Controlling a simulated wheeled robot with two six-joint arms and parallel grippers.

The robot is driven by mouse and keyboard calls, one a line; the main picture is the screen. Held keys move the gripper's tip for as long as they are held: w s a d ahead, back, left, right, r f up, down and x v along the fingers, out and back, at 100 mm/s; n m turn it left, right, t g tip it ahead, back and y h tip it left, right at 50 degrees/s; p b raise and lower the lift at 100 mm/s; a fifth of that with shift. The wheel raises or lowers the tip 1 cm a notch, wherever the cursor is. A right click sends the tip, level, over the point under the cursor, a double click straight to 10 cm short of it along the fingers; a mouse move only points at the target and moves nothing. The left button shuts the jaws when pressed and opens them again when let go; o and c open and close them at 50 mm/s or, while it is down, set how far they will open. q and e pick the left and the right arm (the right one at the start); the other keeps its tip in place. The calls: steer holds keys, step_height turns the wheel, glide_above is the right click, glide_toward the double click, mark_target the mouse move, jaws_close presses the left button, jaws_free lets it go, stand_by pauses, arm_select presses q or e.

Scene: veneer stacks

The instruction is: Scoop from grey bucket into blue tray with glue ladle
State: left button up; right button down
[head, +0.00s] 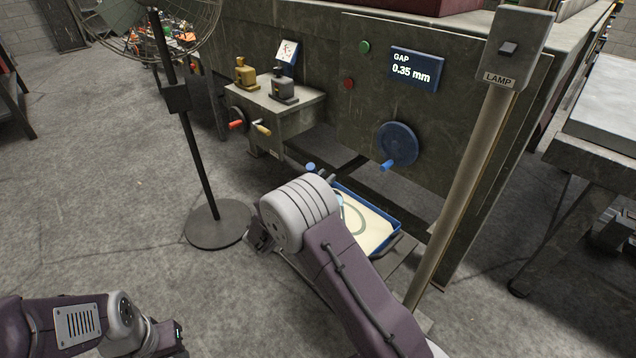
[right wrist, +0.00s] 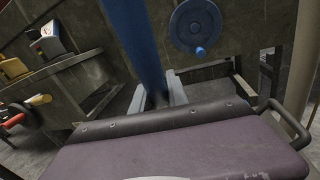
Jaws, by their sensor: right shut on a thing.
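The blue tray (head: 396,238) lies low in front of the machine in the head view, holding a flat cream layer with a curved grey outline on it. My right arm covers its near left part. My right gripper (head: 324,176) is mostly hidden behind my wrist. In the right wrist view its fingers (right wrist: 159,97) are shut on a blue handle (right wrist: 135,42), which I take for the glue ladle's. The handle's end (head: 310,166) shows in the head view; the bowl is hidden. I cannot make out the grey bucket. My left gripper (head: 179,335) is at the lower left, its jaws unclear.
The machine (head: 330,85) has a blue handwheel (head: 398,144) and a gap display (head: 415,69). A lamp post (head: 463,190) stands right of the tray. A fan stand (head: 188,150) and small side bench (head: 285,110) are left. Open floor lies at left.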

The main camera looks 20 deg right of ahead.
steer(key=s+d+f+m+b, duration=0.4)
steer(key=m+b, duration=0.6)
steer(key=b, duration=0.7)
steer(key=s+d+f+m+b, duration=0.4)
steer(key=s+f+m+b, duration=0.4)
steer(key=b, duration=0.8)
steer(key=shift+s+d+m+b, duration=0.35)
steer(key=shift+s+m, duration=0.25)
steer(key=shift+m, duration=0.5)
steer(key=shift+f, duration=0.1)
stand_by(0.8)
